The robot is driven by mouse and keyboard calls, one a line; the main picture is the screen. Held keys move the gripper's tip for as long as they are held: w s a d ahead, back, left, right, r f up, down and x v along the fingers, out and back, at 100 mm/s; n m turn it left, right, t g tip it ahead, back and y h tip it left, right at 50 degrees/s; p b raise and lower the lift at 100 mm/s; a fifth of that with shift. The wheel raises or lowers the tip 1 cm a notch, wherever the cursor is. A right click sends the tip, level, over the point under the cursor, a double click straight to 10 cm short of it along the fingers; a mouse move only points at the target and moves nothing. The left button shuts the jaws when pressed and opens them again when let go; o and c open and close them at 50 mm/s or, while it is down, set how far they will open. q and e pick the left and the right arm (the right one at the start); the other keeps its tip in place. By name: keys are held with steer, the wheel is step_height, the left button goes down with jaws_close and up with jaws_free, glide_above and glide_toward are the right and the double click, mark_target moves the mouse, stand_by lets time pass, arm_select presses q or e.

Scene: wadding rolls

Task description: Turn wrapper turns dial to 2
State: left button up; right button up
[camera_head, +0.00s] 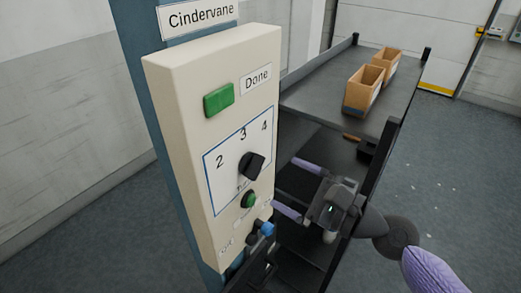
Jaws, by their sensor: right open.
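A cream control box (165,110) stands at the left of centre, with a white dial plate marked 2, 3 and 4. The black dial knob (251,165) sits below these numbers. Its pointer mark is too small to read, so I cannot tell which number it is set to. My right gripper (285,184) is to the right of the box, its two purple fingers spread apart, pointing left towards the knob and apart from it. Nothing is between the fingers. My left gripper is not in view.
A green square button (219,99) is beside the "Done" label (256,79). A green round button (248,200) and a blue-tipped part (267,229) are below the knob. A dark rack (315,95) behind holds two open cardboard boxes (364,88). Floor at the right is clear.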

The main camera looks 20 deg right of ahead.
mark_target(261, 170)
steer(key=p+x, duration=0.1)
steer(key=x, duration=0.5)
steer(key=shift+d+r, duration=0.1)
steer(key=shift+w+a+p, duration=0.3)
steer(key=shift+w+a, duration=0.05)
steer(key=shift+w, duration=0.05)
steer(key=c, duration=1.2)
